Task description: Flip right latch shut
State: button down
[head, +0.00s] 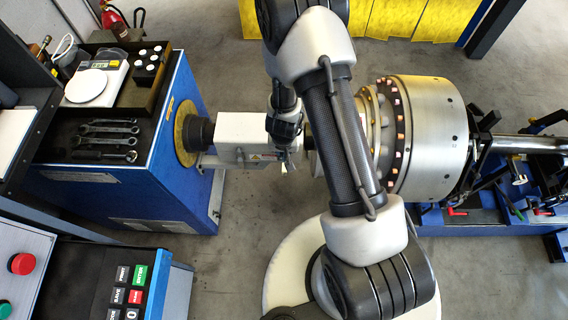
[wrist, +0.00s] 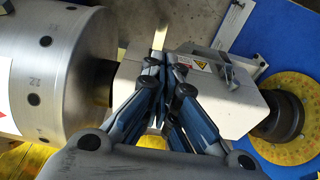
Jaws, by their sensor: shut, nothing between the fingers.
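My gripper (head: 286,156) points down at the front side of the white drive housing (head: 240,135), between the blue machine and the large steel rotor (head: 437,137). In the wrist view its two fingers (wrist: 168,62) are together and empty, in front of the housing (wrist: 215,97). I cannot tell whether they touch it. A pale narrow bar (wrist: 160,36) stands up beyond the fingertips at the housing's edge; I cannot tell whether it is a latch.
A blue support (head: 485,208) with small red handles carries the rotor's shaft at right. A black tray (head: 92,140) with wrenches lies on the blue machine. A keypad (head: 128,292) stands at lower left. Grey floor is open below the housing.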

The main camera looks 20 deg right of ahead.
aim_at(284, 168)
jog(key=f+b, duration=0.2)
jog(key=f, duration=0.2)
jog(key=w+f+b, duration=0.1)
jog(key=f+b, duration=0.1)
jog(key=f, duration=0.3)
jog(key=w+f+b, duration=0.1)
jog(key=f+b, duration=0.1)
jog(key=f, duration=0.2)
jog(key=shift+w+d+f, duration=0.25)
jog(key=shift+d+f, duration=0.1)
jog(key=shift+d, duration=0.05)
